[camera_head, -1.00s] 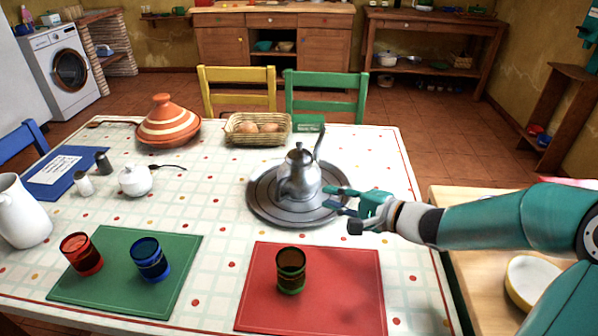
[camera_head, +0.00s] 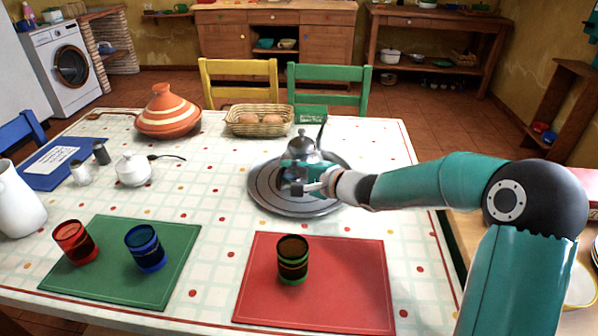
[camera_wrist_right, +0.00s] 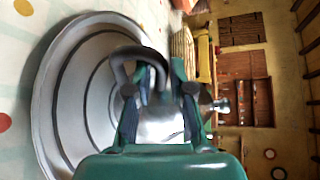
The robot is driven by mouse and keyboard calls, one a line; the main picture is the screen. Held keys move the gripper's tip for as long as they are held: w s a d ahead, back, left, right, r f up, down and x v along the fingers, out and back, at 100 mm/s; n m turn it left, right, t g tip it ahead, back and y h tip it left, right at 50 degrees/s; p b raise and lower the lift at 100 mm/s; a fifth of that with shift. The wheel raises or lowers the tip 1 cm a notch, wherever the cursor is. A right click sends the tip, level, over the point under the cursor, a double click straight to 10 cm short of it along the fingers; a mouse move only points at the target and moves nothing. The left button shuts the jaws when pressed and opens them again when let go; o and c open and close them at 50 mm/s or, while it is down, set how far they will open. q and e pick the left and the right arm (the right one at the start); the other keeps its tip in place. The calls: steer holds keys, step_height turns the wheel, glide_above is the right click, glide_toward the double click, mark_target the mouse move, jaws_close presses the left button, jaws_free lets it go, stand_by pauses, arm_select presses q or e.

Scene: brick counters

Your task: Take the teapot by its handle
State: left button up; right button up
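The silver teapot (camera_head: 304,146) stands upright on a round metal tray (camera_head: 262,192) on the table. Its lower body is hidden behind my right gripper (camera_head: 308,182) in the head view. In the right wrist view, the dark curved handle (camera_wrist_right: 138,53) shows just ahead of my right gripper (camera_wrist_right: 158,95). The two fingers are spread apart around the handle area, with shiny teapot metal (camera_wrist_right: 160,128) showing between them. Whether a finger touches the handle cannot be told. My left gripper is not in view.
A red mat (camera_head: 345,290) with a dark green-banded cup (camera_head: 292,260) lies in front of the tray. A striped tagine (camera_head: 167,112) is at the back left.

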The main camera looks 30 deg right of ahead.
steer(key=shift+x, duration=1.15)
jaws_close()
steer(key=shift+r, duration=0.2)
steer(key=shift+r, duration=0.1)
